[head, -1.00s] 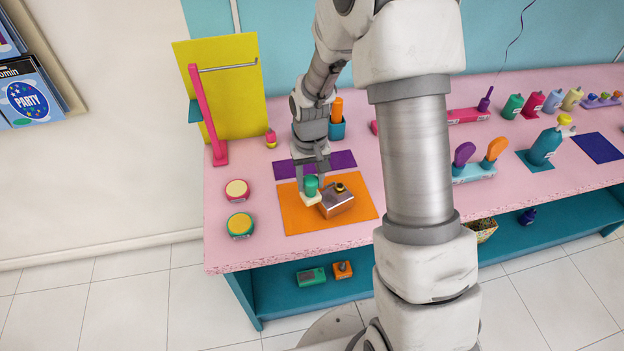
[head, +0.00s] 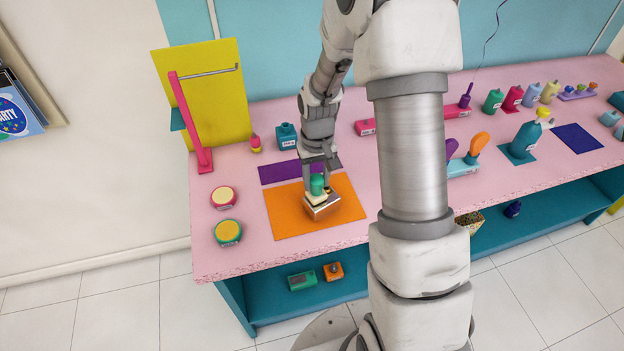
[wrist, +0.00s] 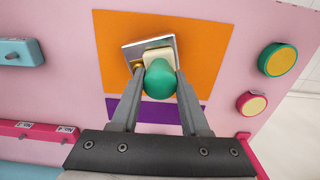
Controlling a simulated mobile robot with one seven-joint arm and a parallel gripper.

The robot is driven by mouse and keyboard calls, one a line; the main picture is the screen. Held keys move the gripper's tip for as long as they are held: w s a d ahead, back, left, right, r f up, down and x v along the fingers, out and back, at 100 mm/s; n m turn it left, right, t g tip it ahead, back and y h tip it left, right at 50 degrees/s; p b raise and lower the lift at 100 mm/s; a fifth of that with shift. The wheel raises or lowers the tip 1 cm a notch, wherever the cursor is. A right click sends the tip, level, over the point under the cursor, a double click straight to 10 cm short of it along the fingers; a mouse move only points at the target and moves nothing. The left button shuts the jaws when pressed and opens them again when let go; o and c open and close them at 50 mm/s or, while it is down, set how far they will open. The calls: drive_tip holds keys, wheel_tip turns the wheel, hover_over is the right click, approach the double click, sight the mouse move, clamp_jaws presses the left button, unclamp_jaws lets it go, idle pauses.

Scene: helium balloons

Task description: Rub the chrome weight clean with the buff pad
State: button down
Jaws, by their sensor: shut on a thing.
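The chrome weight (head: 323,208) is a shiny metal block on the orange mat (head: 288,216); it also shows in the wrist view (wrist: 132,52). My gripper (head: 317,180) is shut on the green knob of the buff pad (wrist: 160,80). The pad's cream base (wrist: 157,57) lies over the top of the chrome weight, seemingly touching it. In the wrist view, the two fingers stand on either side of the knob. Part of the weight's top is hidden under the pad, and a small brass-coloured part shows beside it.
A purple mat (head: 280,172) lies behind the orange one. Two round tins (head: 228,232) stand at the left front. A pink stand (head: 190,120) with a yellow board is at the back left. Bottles and a blue mat (head: 578,140) are to the right. My arm hides part of the table.

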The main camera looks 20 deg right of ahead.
drive_tip(key=shift+f, duration=0.1)
idle(0.3)
drive_tip(key=shift+a+b, duration=0.4)
drive_tip(key=shift+a, duration=2.1)
drive_tip(key=shift+d, duration=0.1)
drive_tip(key=shift+d, duration=1.2)
drive_tip(key=shift+r, duration=0.25)
drive_tip(key=shift+r+p, duration=0.35)
drive_tip(key=shift+r, duration=0.1)
